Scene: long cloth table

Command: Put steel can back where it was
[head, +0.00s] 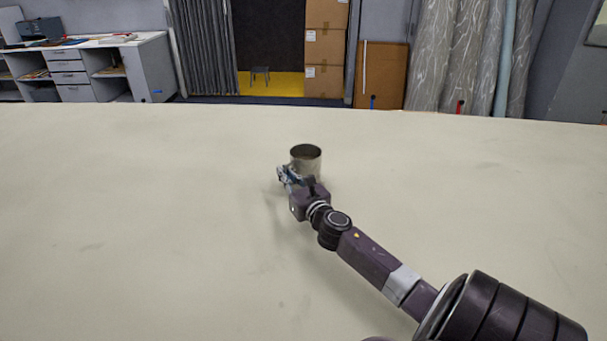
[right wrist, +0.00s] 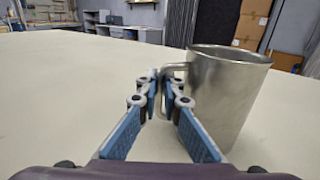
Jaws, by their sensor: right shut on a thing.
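The steel can (head: 308,160) is a grey metal cup, open at the top and upright, near the middle of the table. In the right wrist view the steel can (right wrist: 232,95) fills the right side and shows a handle on its left. My right gripper (head: 288,176) is at the can's near left side and hides part of its lower wall. In the right wrist view the fingers of my right gripper (right wrist: 161,88) are closed on the handle. I cannot tell whether the can's base touches the table. My left gripper is not in view.
The long cream cloth table (head: 130,220) is otherwise bare, with free room on every side of the can. Beyond its far edge stand a grey desk with drawers (head: 70,72), stacked cardboard boxes (head: 325,48) and curtains.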

